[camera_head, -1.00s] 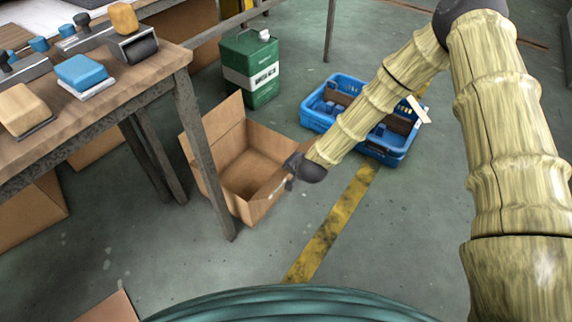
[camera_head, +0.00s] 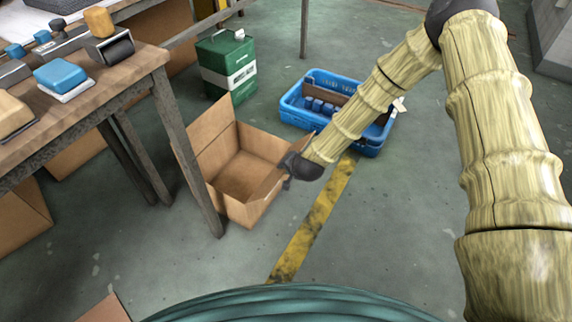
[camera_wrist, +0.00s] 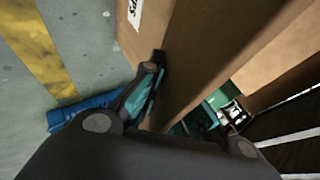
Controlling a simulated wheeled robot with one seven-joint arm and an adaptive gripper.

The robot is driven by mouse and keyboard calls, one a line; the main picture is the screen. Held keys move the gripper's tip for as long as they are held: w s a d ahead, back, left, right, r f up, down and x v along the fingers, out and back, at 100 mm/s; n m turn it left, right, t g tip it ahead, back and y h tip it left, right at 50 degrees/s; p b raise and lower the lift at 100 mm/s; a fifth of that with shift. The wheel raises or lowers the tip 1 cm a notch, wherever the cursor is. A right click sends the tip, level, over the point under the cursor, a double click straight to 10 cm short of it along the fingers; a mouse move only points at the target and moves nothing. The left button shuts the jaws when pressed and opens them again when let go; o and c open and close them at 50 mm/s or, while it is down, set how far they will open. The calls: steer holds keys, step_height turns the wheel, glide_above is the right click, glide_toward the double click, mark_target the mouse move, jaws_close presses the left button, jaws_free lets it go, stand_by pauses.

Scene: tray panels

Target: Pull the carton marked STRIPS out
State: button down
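The carton (camera_head: 247,208) is an open brown cardboard box on the floor beside the table leg, its flaps up. In the wrist view a white label (camera_wrist: 134,11) on its outer wall (camera_wrist: 190,40) is cut off, with only its last letters showing. My gripper (camera_head: 290,172) is at the carton's right wall. In the wrist view my gripper (camera_wrist: 172,105) straddles that wall, one finger against the outside and the other on the inner side, partly hidden. It appears shut on the wall.
A wooden table (camera_head: 130,75) with metal legs (camera_head: 190,150) stands left of the carton. A green canister (camera_head: 228,65) is behind it. A blue crate (camera_head: 300,112) sits behind my forearm. The floor around the yellow stripe (camera_head: 310,225) in front is clear.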

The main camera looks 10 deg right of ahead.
steer(key=c, duration=1.6)
jaws_free()
steer(key=shift+a, duration=0.1)
steer(key=shift+o, duration=0.2)
steer(key=shift+r, duration=0.1)
steer(key=v, duration=1.2)
